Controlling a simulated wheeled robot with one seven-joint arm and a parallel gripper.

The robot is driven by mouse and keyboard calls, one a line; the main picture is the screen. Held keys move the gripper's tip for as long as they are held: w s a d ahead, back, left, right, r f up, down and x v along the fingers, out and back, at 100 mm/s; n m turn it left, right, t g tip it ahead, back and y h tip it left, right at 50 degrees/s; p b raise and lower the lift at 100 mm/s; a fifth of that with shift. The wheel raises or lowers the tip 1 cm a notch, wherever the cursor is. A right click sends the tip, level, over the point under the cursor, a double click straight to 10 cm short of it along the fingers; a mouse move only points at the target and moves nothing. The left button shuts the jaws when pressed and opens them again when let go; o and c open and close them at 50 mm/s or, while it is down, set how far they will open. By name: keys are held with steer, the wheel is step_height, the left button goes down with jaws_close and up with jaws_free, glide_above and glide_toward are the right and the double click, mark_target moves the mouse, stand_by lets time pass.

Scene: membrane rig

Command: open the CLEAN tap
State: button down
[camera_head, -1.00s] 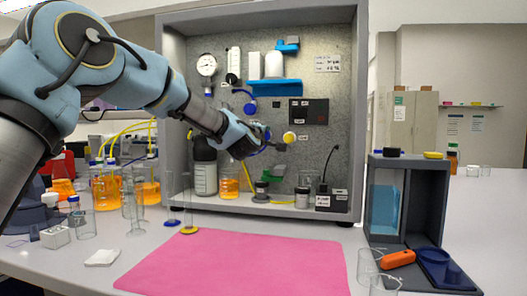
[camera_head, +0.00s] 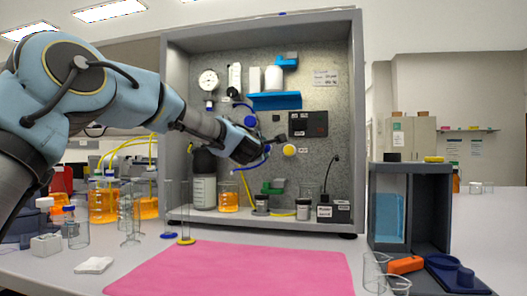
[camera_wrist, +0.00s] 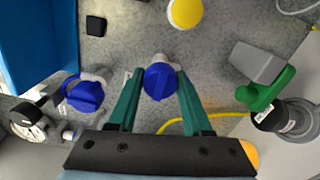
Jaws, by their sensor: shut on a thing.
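My gripper (camera_wrist: 158,76) has its two green fingers on either side of a blue tap handle (camera_wrist: 159,84) on the grey panel, and is shut on it. In the head view my gripper (camera_head: 270,145) reaches the panel just left of a yellow knob (camera_head: 289,150); the held handle is mostly hidden there. The yellow knob also shows at the top of the wrist view (camera_wrist: 185,12). A second blue tap (camera_wrist: 86,96) sits left of my fingers in the wrist view and higher on the panel in the head view (camera_head: 250,121). I cannot read the tap labels.
A green-handled part (camera_wrist: 268,92) lies right of my fingers in the wrist view. A gauge (camera_head: 208,80) and blue shelf (camera_head: 275,101) are higher on the panel. An orange-filled beaker (camera_head: 229,197) stands below. A pink mat (camera_head: 235,270) is bare.

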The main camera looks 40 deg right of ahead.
steer(key=shift+c, duration=1.7)
jaws_free()
steer(key=b+v, duration=0.3)
steer(key=v, duration=0.7)
steer(key=shift+s+a, duration=0.15)
steer(key=shift+a, duration=0.2)
steer(key=shift+f, duration=0.1)
